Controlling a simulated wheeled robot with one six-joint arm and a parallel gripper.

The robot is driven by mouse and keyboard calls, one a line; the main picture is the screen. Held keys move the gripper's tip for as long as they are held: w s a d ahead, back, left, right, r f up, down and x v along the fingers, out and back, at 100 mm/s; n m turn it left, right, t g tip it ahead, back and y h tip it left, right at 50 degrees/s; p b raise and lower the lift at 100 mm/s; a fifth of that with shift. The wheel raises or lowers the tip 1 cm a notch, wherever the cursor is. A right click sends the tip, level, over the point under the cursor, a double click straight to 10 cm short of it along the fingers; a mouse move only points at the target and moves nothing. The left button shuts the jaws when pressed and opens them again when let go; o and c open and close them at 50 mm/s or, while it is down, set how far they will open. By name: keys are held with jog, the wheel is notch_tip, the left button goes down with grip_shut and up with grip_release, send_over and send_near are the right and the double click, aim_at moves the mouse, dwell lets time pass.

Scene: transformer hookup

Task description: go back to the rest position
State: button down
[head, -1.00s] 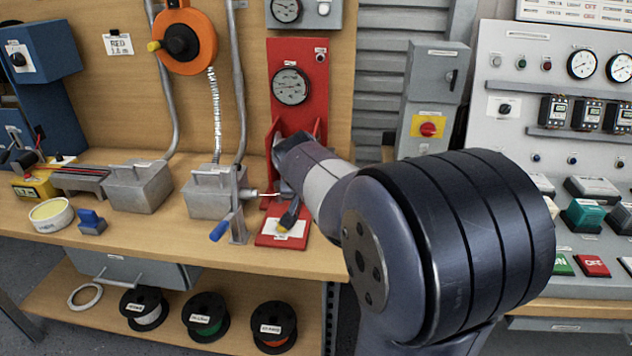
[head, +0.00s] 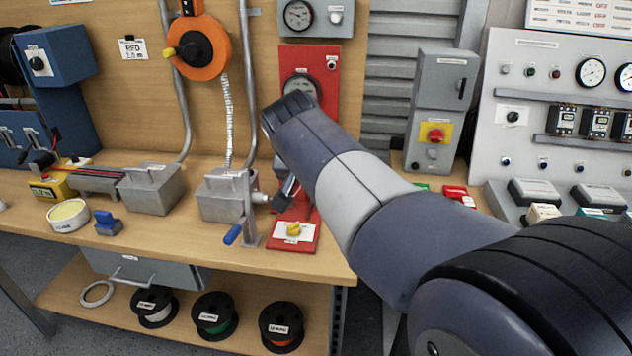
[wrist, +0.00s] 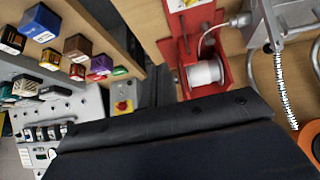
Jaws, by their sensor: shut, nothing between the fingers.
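My arm reaches across the right half of the head view, its wrist end in front of the red panel's gauge. The dark tip of my gripper (head: 284,194) shows below the wrist, small and partly hidden, by the crank stand. It is shut and empty. In the wrist view a wide dark part of my own arm fills the lower middle.
The wooden bench (head: 200,250) holds grey metal boxes, a blue-handled crank (head: 234,234) and a red base (head: 293,236) near my gripper. A grey switch box (head: 440,80) and control console (head: 500,140) stand right. Spools sit on the shelf below. A red bracket with a white spool (wrist: 205,73) shows in the wrist view.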

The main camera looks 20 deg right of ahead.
dwell(0.5)
jog(key=b+x, duration=0.1)
jog(key=x, duration=0.9)
jog(key=shift+w+d+f, duration=0.2)
jog(key=shift+d+f, duration=0.05)
jog(key=shift+d, duration=0.1)
